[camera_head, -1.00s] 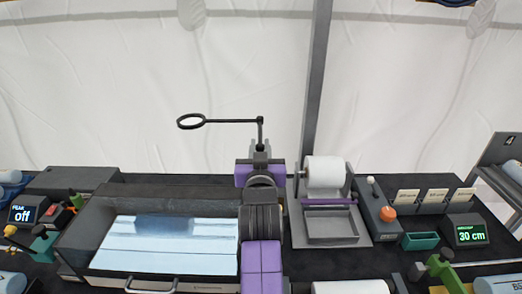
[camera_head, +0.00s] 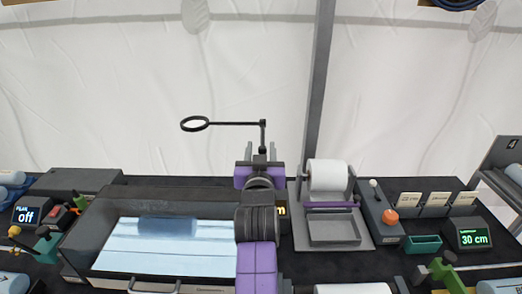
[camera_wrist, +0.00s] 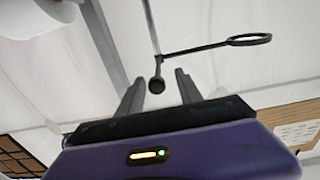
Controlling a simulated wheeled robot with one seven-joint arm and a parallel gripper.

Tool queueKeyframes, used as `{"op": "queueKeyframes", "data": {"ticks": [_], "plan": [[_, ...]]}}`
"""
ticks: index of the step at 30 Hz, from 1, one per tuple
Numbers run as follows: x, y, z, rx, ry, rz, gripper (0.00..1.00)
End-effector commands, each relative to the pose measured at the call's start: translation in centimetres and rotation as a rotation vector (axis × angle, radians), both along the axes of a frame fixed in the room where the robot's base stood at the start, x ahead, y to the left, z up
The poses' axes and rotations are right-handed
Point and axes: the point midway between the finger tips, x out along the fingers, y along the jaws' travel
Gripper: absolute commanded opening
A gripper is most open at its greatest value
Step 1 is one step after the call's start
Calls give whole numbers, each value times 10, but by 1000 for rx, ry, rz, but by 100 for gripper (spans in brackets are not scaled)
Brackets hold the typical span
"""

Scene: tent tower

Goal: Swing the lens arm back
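The lens arm (camera_head: 235,124) is a thin black bar with a round ring lens (camera_head: 195,124) at its left end, standing up behind the bench against the white tent wall. Its right end meets a short upright part with a dark knob. My gripper (camera_head: 261,151) is just below this right end, pointing away from the head camera. In the wrist view, my gripper (camera_wrist: 159,92) is open, and the dark knob (camera_wrist: 157,86) appears between its two fingers, with no visible contact. The lens ring (camera_wrist: 248,40) is at the upper right there. How deep the knob sits is unclear.
A dark tray with a bright blue-white surface (camera_head: 165,250) lies left of my arm. A white roll on a grey stand (camera_head: 328,176) is close on the right. A lever box with an orange knob (camera_head: 390,215) and a "30 cm" display (camera_head: 473,238) stand farther right.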

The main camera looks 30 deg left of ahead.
Motion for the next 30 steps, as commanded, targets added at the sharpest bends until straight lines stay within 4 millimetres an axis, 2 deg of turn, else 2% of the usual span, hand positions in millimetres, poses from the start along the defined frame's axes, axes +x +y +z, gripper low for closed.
{"op": "queueKeyframes", "data": {"ticks": [8,21,30], "plan": [[-9,-6,-1,0,-1,-1,42],[-58,-34,-2,-2,-1,1,42],[-68,-40,0,0,0,0,42]]}}
